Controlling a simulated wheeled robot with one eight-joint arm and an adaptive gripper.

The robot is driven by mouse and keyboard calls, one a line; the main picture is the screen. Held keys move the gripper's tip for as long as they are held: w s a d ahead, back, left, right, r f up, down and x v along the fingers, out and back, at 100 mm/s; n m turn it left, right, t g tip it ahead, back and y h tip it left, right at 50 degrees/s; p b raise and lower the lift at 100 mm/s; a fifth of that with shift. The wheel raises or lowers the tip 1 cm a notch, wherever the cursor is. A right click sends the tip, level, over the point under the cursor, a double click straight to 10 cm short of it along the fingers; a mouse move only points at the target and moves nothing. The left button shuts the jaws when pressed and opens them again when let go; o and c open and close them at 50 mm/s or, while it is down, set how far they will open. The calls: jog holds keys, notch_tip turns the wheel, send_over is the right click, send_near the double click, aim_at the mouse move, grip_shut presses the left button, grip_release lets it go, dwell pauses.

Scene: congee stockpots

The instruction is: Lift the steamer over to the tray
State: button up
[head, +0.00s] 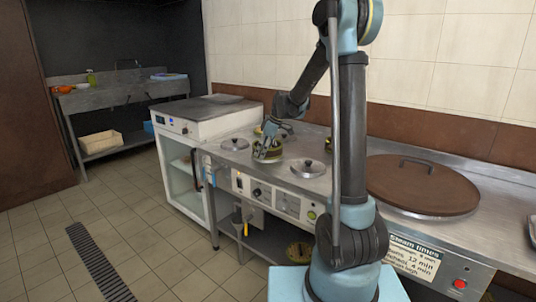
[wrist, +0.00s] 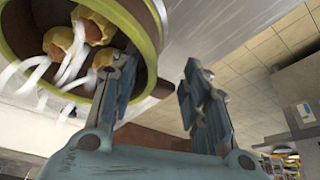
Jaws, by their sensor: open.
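The steamer (head: 267,155) is a small round basket with a yellow-green rim, on the steel counter among the pot lids. In the wrist view the steamer (wrist: 150,22) fills the upper left, with several yellow-topped dumplings and white steam wisps inside. My gripper (head: 269,131) is at the steamer in the head view. In the wrist view my gripper (wrist: 160,75) is open, its left finger overlapping the basket's near wall and its right finger outside. Whether a finger touches the rim I cannot tell. A metal edge (head: 532,229) at the far right may be the tray; most is out of frame.
Silver lids (head: 307,168) and (head: 235,144) stand close to the steamer. A large brown lid (head: 420,184) covers the counter further right. A white glass-fronted cabinet (head: 185,165) stands to the left. A sink bench (head: 118,97) is at the back left.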

jog(key=shift+c, duration=0.4)
jog(key=c, duration=0.8)
jog(key=shift+r, duration=0.1)
